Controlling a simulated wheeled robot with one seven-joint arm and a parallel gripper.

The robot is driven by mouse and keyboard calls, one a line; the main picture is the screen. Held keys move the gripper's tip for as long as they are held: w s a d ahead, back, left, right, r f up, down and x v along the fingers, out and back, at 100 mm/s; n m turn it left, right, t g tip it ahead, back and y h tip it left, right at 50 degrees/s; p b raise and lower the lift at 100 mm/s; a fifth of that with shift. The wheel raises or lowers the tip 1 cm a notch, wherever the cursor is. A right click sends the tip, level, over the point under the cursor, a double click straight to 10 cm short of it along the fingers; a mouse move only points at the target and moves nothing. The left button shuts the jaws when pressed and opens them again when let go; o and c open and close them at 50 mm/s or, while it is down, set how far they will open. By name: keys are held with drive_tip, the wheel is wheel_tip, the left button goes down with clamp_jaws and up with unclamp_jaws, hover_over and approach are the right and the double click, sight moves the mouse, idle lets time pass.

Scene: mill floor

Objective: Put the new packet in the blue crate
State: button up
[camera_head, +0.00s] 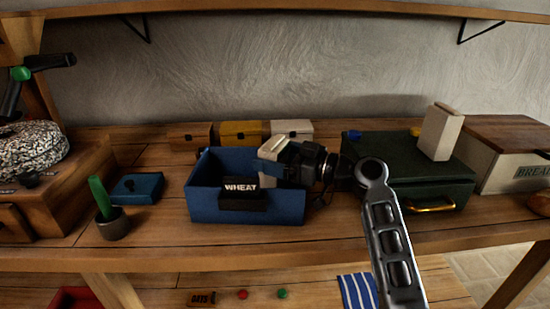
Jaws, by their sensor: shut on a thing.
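The blue crate (205,210) stands near the front of the wooden bench, with a black WHEAT label (242,200) on its front. My gripper (284,162) reaches in from the right, over the right part of the crate. It is shut on a pale, cream-white packet (272,148), partly hidden by the dark fingers. The packet is over or just inside the crate's opening; I cannot tell whether it touches the crate floor. Another cream packet (440,132) stands upright, slightly tilted, on the dark green box (405,178) at the right.
Brown, yellow and white small boxes (241,132) line the back behind the crate. A mortar with a green pestle (113,224) and a blue box (137,188) stand left. A mill (33,150) is far left, a bread box (510,172) far right. A shelf (300,10) runs above.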

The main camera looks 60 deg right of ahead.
drive_tip(key=shift+f, duration=0.45)
drive_tip(key=o, duration=1.1)
drive_tip(key=shift+s+f, duration=0.1)
drive_tip(key=shift+f, duration=0.15)
drive_tip(key=shift+r+p, duration=0.6)
drive_tip(key=shift+p, duration=0.1)
drive_tip(key=shift+s+r, duration=0.1)
drive_tip(key=s+d+b, duration=0.2)
drive_tip(key=s, duration=0.9)
drive_tip(key=shift+s+r, duration=0.25)
